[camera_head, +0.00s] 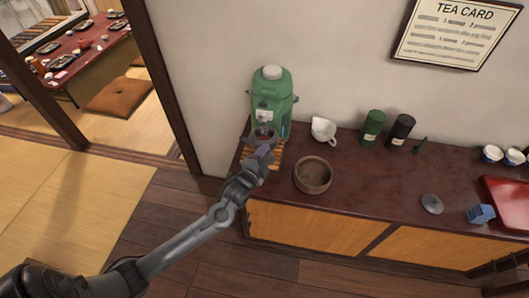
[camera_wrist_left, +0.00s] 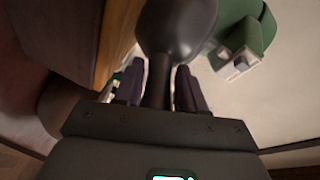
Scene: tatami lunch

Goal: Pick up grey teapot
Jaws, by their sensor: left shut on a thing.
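The grey teapot (camera_head: 263,134) is at the front of the green dispenser (camera_head: 271,98), over its slatted wooden stand, at the counter's left end. My left gripper (camera_head: 262,152) partly hides it. In the left wrist view the teapot's dark rounded body (camera_wrist_left: 178,28) lies beyond the fingers, and its straight handle runs between them. My left gripper (camera_wrist_left: 160,92) is shut on that handle. I cannot tell whether the teapot touches the stand.
A brown bowl (camera_head: 313,176) and a white pitcher (camera_head: 323,131) stand close to the right. The wall is behind.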

